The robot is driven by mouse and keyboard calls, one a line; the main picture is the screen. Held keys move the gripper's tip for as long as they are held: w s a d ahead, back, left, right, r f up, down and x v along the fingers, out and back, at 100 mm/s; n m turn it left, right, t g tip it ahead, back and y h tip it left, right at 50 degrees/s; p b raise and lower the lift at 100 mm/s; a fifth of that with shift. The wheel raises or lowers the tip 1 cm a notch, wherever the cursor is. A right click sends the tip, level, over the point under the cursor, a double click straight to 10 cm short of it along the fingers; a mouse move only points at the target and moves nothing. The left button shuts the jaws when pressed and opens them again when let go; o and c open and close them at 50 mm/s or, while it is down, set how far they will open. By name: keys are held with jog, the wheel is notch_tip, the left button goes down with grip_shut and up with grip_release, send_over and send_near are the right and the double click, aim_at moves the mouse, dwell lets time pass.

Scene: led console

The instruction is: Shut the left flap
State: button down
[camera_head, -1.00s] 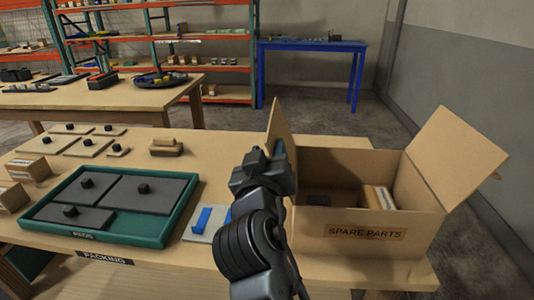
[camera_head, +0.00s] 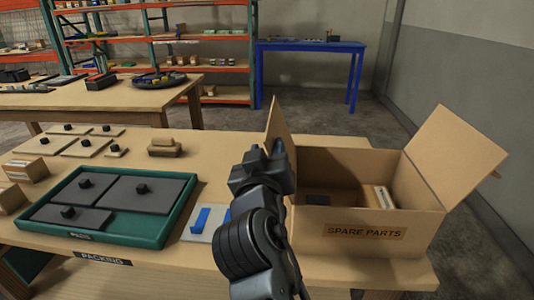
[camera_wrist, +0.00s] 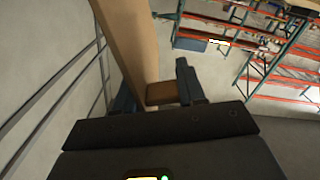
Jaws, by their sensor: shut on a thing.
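The open cardboard box (camera_head: 318,222) labelled SPARE PARTS stands on the table at the right. Its left flap (camera_head: 277,119) stands up, close to upright and leaning slightly outward. The right flap (camera_head: 455,158) is open and leans out to the right. My gripper (camera_head: 265,153) is at the outer side of the left flap. In the wrist view the left flap (camera_wrist: 124,42) rises beside the fingers, and its brown tab (camera_wrist: 172,93) sits between them. My gripper is shut on this tab. In the head view my gripper hides the tab and the flap's lower part.
Inside the box are a small carton (camera_head: 379,197) and a dark item. A green tray (camera_head: 150,226) with grey lidded pads and a plate with a blue piece (camera_head: 203,219) lie left of my arm. Free room is above the box.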

jog(key=shift+s+a, duration=0.1)
jog(key=d+m+b, duration=0.2)
jog(key=b, duration=0.1)
jog(key=shift+d+r+m, duration=0.25)
jog(key=shift+r+m, duration=0.05)
jog(key=shift+m, duration=0.1)
jog(key=d+f+m+b, duration=0.2)
jog(key=d+m+b, duration=0.4)
jog(key=m+b, duration=0.1)
jog(key=d+f+m+b, duration=0.3)
jog(key=d+m+b, duration=0.3)
jog(key=d+m, duration=0.1)
jog(key=shift+s+f+m+b, duration=0.2)
jog(key=shift+f+m+b, duration=0.15)
jog(key=shift+m, duration=0.05)
jog(key=shift+d+f, duration=0.1)
jog(key=shift+d, duration=0.05)
jog(key=c, duration=1)
grip_release()
jog(key=shift+c, duration=0.2)
jog(key=shift+o, duration=1.2)
